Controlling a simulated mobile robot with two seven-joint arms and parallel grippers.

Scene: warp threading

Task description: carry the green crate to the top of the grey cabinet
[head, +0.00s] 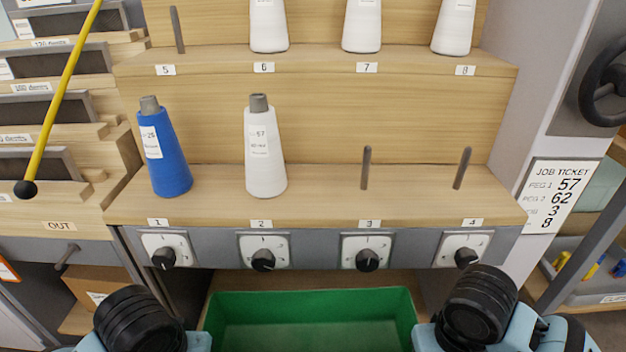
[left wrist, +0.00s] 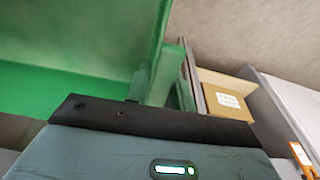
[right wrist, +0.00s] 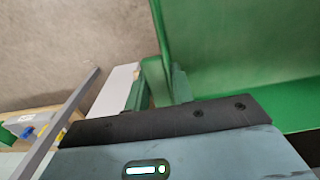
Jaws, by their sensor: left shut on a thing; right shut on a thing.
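The green crate (head: 312,310) is at the bottom middle of the head view, in front of the peg rack, and looks empty where I see into it. In the left wrist view the crate wall (left wrist: 90,35) rises beside my left gripper (left wrist: 168,75), which is shut on the crate's side. In the right wrist view the crate wall (right wrist: 240,45) shows beside my right gripper (right wrist: 155,80), which is shut on the opposite side. The fingertips are hidden in the head view. I cannot tell which surface is the grey cabinet's top.
A wooden peg rack (head: 370,110) stands ahead, with a blue cone (head: 163,150) on peg 1 and a white cone (head: 265,150) on peg 2. Several dial knobs (head: 367,260) line its front. A yellow rod (head: 65,90) is at left. A cardboard box (left wrist: 225,100) is at left.

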